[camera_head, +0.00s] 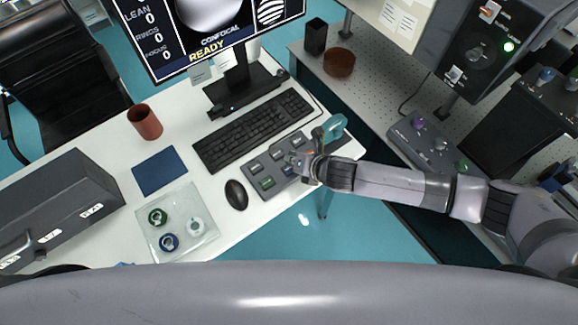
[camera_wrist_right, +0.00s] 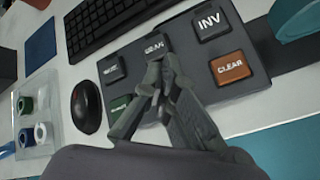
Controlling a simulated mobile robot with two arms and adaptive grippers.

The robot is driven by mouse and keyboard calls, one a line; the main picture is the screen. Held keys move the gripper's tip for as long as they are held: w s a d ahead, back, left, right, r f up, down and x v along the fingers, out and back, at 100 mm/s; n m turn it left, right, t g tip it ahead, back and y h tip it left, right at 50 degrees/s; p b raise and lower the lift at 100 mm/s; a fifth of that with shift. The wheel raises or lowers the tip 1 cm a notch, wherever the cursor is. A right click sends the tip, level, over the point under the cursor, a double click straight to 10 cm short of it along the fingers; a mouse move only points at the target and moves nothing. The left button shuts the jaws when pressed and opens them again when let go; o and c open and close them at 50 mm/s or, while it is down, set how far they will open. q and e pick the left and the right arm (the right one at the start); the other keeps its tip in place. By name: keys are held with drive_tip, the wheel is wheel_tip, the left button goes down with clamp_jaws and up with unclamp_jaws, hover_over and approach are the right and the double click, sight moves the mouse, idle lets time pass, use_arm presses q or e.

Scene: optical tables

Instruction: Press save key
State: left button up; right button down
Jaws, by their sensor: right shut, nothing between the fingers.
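A dark grey keypad (camera_head: 249,174) lies on the white desk below the keyboard. In the wrist view it (camera_wrist_right: 192,55) carries a black INV key (camera_wrist_right: 216,23), an orange CLEAR key (camera_wrist_right: 231,68), two more black keys (camera_wrist_right: 112,68) (camera_wrist_right: 156,46) with blurred labels, and a green key (camera_wrist_right: 118,105) whose label I cannot read. No label clearly reads as save. My right gripper (camera_head: 300,160) is over the right part of the keypad; its closed fingertips (camera_wrist_right: 160,75) appear just below the middle black key. Whether they touch the keypad I cannot tell. The fingers hide part of the lower row. My left gripper is out of view.
A black keyboard (camera_head: 252,131) and mouse (camera_head: 236,194) lie beside the keypad. A monitor (camera_head: 200,35) reads READY. A teal object (camera_head: 334,127) stands at the keypad's upper right. A clear tray (camera_head: 178,247) with coloured rings, a blue pad (camera_head: 160,171) and a brown cup (camera_head: 145,122) are left.

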drive_tip(key=shift+f, duration=0.1)
drive_tip(key=shift+f, duration=0.35)
drive_tip(key=shift+f+b, duration=0.3)
drive_tip(key=shift+f, duration=0.15)
idle(0.5)
drive_tip(key=shift+r, duration=0.1)
drive_tip(key=shift+r+p, duration=0.8)
drive_tip(key=shift+p, duration=0.2)
wheel_tip(320, 180, up, 5)
drive_tip(key=p, duration=0.5)
drive_tip(key=shift+a, duration=0.1)
idle(0.6)
